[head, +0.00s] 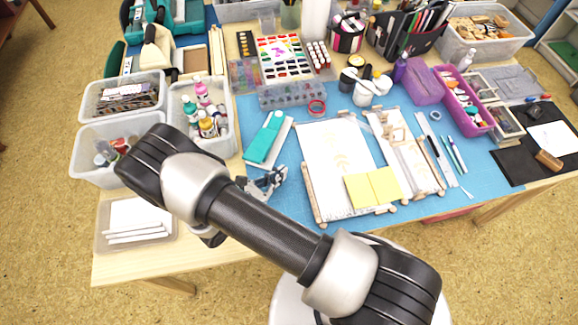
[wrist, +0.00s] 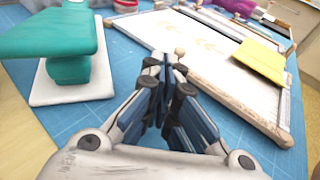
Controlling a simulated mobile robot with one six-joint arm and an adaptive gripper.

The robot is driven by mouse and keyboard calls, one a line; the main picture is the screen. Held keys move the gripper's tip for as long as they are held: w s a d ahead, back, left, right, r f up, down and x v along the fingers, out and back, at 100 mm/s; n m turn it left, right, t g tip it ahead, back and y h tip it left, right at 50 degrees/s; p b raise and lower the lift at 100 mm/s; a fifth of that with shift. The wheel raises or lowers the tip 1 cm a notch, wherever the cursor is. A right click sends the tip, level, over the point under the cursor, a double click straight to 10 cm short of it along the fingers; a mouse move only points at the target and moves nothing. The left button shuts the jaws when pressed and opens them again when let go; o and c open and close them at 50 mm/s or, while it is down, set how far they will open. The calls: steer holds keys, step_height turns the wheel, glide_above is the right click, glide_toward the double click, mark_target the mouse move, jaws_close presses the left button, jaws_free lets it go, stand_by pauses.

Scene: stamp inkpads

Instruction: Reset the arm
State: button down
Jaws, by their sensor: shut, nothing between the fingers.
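My arm reaches across the front of the table in the head view. My gripper (head: 279,178) is partly hidden behind my arm, above the blue mat (head: 235,185) near the table's front edge. In the wrist view my gripper (wrist: 168,65) is shut and empty, its fingertips together. It points at the gap between a teal stamp-like tool and a wooden-framed board, apart from both as far as I can tell.
The teal tool (head: 264,137) rests on a white base. The framed board (head: 325,150) and yellow sticky notes (head: 373,187) lie to its right. A bin of paint bottles (head: 206,118) stands left. Art supplies crowd the back.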

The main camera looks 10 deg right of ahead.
steer(key=v, duration=0.6)
steer(key=shift+d, duration=0.1)
steer(key=s+d+r+m+g+y, duration=0.1)
steer(key=d+r+m+g+y, duration=0.1)
steer(key=d+r+m+g, duration=0.5)
steer(key=s+d+r+m+g+y, duration=0.1)
steer(key=r+m, duration=0.4)
steer(key=r, duration=0.7)
steer(key=s+d+r+m+t+y, duration=0.2)
steer(key=s+r+m+y, duration=0.3)
steer(key=s+r+m, duration=0.1)
steer(key=s+d+r+m+t+y, duration=0.1)
steer(key=s+r+m+y, duration=0.3)
steer(key=r, duration=0.5)
steer(key=shift+s+d+m+t+y, duration=0.45)
steer(key=shift+s+m, duration=0.65)
steer(key=shift+m, duration=0.3)
steer(key=shift+r, duration=0.15)
